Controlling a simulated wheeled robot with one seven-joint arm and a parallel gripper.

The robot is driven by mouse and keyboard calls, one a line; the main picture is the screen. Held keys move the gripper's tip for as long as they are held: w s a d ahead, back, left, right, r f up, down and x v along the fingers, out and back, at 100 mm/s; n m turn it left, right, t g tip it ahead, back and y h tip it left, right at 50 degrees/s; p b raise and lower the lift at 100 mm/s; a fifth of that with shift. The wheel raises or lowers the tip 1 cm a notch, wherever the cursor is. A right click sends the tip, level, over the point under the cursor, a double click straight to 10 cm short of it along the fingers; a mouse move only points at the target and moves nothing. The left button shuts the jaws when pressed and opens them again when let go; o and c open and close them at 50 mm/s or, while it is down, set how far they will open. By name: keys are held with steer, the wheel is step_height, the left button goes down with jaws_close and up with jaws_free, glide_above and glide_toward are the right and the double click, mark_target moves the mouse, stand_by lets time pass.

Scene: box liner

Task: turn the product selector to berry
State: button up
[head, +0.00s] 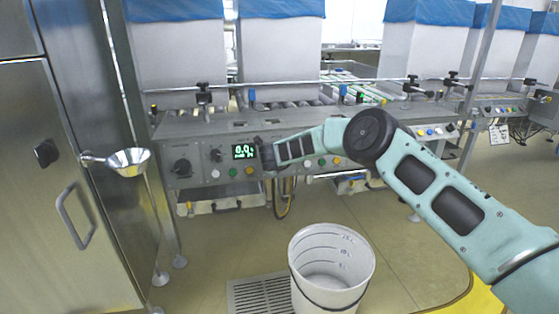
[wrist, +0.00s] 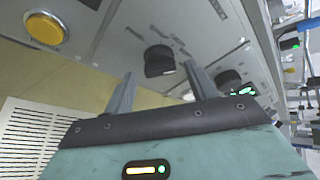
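The control panel (head: 200,165) runs along the front of the machine. In the wrist view, a black knob (wrist: 159,60) with small printed labels around it, which looks like the product selector, sits just beyond and between my fingertips. The labels are too blurred to read surely, and I cannot tell where the knob points. My gripper (wrist: 159,72) is open, its two fingers apart with nothing visibly held. In the head view, my gripper (head: 268,154) is at the panel just right of the green display (head: 243,151) and hides the panel behind it.
A second black knob (wrist: 229,80) is partly behind the right finger in the wrist view. A yellow button (wrist: 45,28) lies to the left. In the head view, a large dark knob (head: 181,166) is at the panel's left, and a white bucket (head: 331,245) stands on the floor.

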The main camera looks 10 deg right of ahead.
steer(key=shift+r, duration=0.1)
steer(key=p+v, duration=0.3)
steer(key=v, duration=1.4)
steer(key=shift+r+p, duration=0.15)
steer(key=shift+p, duration=0.2)
steer(key=shift+s, duration=0.15)
